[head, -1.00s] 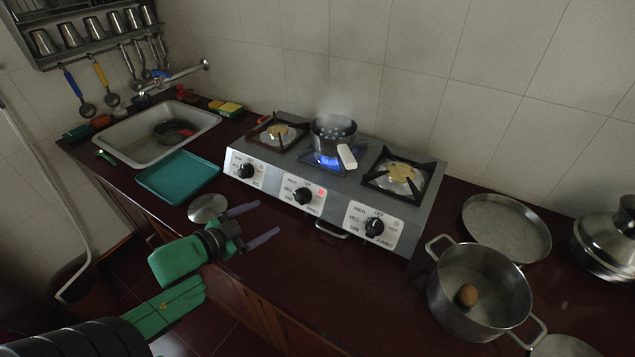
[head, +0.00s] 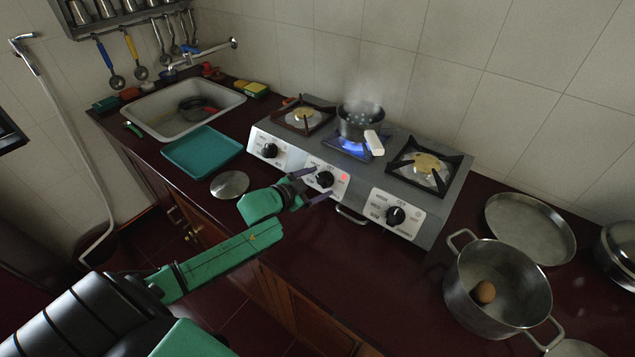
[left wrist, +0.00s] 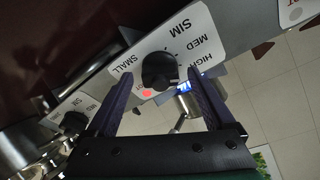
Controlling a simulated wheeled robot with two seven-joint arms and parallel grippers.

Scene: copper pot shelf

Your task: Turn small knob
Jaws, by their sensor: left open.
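The black middle knob (head: 325,179) sits on a white dial plate on the stove front, beside a lit red light. In the left wrist view this knob (left wrist: 159,70) has a plate marked SMALL, SIM, MED and HIGH. My left gripper (head: 322,183) is open at the middle knob. In the left wrist view the purple fingers of my left gripper (left wrist: 160,78) stand on either side of the knob, with a gap to each. I cannot tell whether the fingertips reach past its face. My right gripper is not in view.
A steaming pot (head: 358,122) stands on the middle burner over a blue flame. The left knob (head: 269,151) and right knob (head: 396,215) flank the middle one. A stove handle (head: 350,215) juts out below. A large pot (head: 487,287) holds an egg at right.

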